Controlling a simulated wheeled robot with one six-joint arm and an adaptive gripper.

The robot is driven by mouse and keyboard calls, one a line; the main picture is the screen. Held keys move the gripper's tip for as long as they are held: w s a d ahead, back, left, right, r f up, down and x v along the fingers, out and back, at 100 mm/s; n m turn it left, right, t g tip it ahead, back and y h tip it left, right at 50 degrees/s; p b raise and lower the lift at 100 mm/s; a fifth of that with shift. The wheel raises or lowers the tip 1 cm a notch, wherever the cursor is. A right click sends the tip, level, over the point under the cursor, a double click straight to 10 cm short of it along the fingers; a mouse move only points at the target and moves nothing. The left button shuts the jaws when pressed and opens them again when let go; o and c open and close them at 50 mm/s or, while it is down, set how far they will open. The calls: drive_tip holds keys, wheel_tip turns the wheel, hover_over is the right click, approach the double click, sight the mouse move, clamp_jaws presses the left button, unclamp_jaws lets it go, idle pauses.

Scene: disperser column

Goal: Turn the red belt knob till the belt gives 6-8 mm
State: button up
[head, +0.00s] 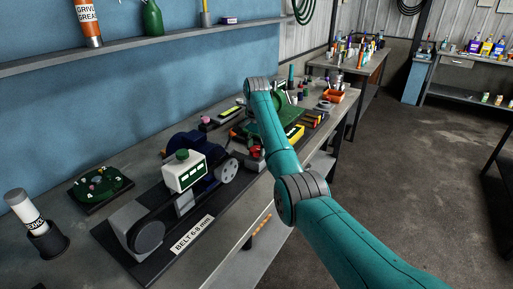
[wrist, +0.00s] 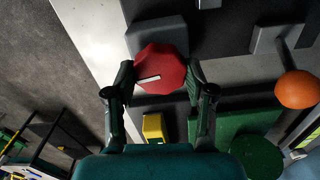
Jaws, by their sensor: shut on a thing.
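In the wrist view a red faceted knob (wrist: 172,62) with a white pointer line sits between the two fingers of my gripper (wrist: 160,74). The fingers are shut on it from both sides. The line lies near level, tilted up a little to the right. In the head view the belt drive (head: 147,236) stands on a dark base on the bench, with a plate reading "BELT 6-8 mm" (head: 192,235). A white box (head: 184,174) with a green top and green windows stands at the drive; its reading is too small to tell.
In the wrist view an orange ball-shaped knob (wrist: 297,89), a yellow block (wrist: 154,128) and a green round part (wrist: 257,156) lie close by. In the head view a green disc plate (head: 101,186) and a white canister (head: 25,208) stand at the bench's left. The floor at right is clear.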

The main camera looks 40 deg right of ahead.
drive_tip(key=shift+f+m, duration=0.1)
drive_tip(key=shift+m, duration=2.1)
drive_tip(key=o, duration=1.2)
drive_tip(key=shift+c, duration=0.2)
